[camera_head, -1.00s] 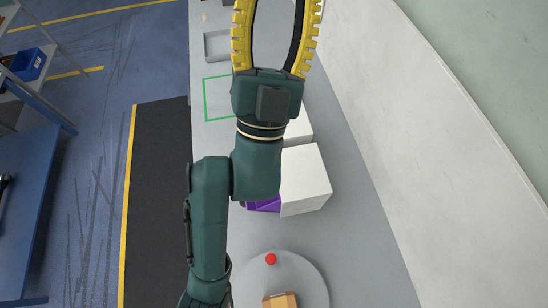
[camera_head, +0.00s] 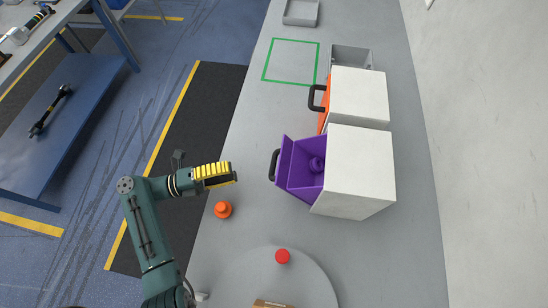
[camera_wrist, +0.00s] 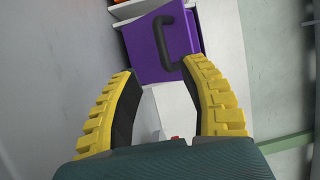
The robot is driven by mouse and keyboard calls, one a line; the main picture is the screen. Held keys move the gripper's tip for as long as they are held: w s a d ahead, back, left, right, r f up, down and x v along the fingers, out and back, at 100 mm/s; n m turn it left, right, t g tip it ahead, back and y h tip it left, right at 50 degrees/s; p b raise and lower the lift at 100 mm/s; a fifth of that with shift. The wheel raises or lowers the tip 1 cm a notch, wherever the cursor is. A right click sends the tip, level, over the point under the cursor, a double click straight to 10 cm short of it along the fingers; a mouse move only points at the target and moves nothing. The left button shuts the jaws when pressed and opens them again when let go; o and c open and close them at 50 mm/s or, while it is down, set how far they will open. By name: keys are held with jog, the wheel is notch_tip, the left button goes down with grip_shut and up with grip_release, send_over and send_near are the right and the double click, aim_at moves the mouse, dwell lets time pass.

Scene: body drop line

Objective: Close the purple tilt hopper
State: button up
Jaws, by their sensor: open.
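In the wrist view, the purple front (camera_wrist: 160,48) and the dark handle (camera_wrist: 161,44) show ahead, beyond the fingers. My gripper (camera_head: 229,173) is open and empty, left of the handle and apart from it. Its yellow fingers (camera_wrist: 165,95) are spread in the wrist view.
An orange hopper (camera_head: 324,105) with a dark handle stands behind the purple one. An orange object (camera_head: 223,209) is below my gripper. A round grey plate (camera_head: 310,285) bears a red object (camera_head: 283,256). A green outline (camera_head: 291,61) marks clear counter.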

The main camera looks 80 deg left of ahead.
aim_at(274, 161)
jog(key=w, duration=0.8)
jog(key=w+r, duration=0.1)
jog(key=w, duration=0.3)
jog(key=shift+w, duration=0.2)
jog(key=shift+c, duration=0.2)
grip_shut()
